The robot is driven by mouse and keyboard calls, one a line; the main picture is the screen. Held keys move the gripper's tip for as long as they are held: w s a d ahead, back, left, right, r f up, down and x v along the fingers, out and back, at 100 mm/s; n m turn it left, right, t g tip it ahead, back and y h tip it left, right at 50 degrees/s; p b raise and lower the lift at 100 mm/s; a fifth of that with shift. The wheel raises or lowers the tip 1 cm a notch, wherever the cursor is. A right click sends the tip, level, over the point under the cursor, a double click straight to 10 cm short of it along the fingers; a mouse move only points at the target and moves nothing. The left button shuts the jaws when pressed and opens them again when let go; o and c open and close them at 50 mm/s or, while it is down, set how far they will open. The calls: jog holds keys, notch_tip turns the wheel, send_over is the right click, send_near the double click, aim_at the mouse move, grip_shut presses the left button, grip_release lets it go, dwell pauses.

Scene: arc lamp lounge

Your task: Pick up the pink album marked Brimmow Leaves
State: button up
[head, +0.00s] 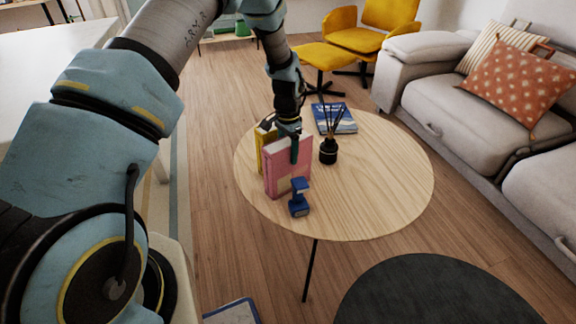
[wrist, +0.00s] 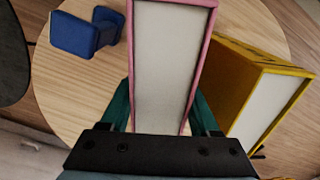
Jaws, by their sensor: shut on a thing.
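The pink album (head: 276,171) stands upright on the round wooden table in the head view. My gripper (head: 293,148) is over its top edge, with a finger down along its face. In the wrist view, the pink album (wrist: 170,55) shows its pale page block edge-on between the two fingers of my gripper (wrist: 164,108). The gripper is shut on it. I cannot read the album's marking. I cannot tell whether its bottom edge touches the table.
A yellow album (head: 262,142) stands just behind the pink one. A blue stand (head: 299,197) is close in front. A black reed diffuser (head: 328,150) and a blue book (head: 335,118) are on the round table (head: 395,180). The table's right side is clear.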

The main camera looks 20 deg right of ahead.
grip_shut()
jog(key=shift+r, duration=0.15)
dwell(0.4)
